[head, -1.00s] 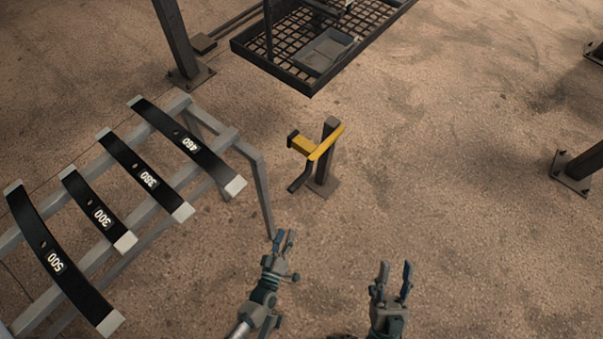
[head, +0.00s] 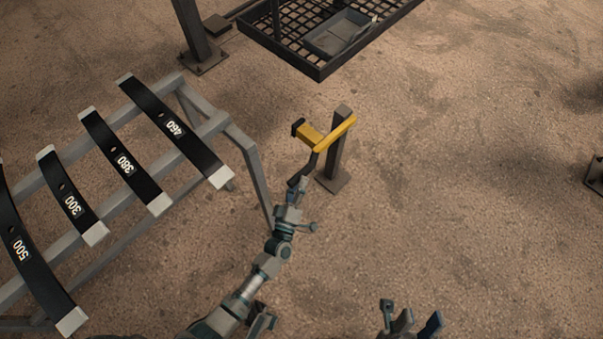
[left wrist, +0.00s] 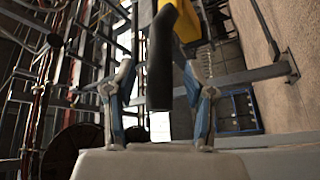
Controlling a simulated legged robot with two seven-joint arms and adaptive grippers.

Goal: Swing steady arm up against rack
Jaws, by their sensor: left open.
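The yellow steady arm (head: 332,134) is mounted on a short dark post (head: 338,155) and juts out to the left toward the spring rack. Its black grip hangs from it, and its lower end is partly hidden by my left gripper (head: 297,185) in the head view. In the left wrist view the black grip (left wrist: 161,65) stands between the two spread fingers of my left gripper (left wrist: 160,105), with a gap on each side. The left gripper is open. My right gripper (head: 408,318) is open and empty at the bottom edge of the head view.
The grey spring rack (head: 245,150) stands at left, carrying several black leaf springs, such as the one marked 460 (head: 165,120). A mesh platform (head: 320,72) with a grey tray (head: 340,32) is at the top.

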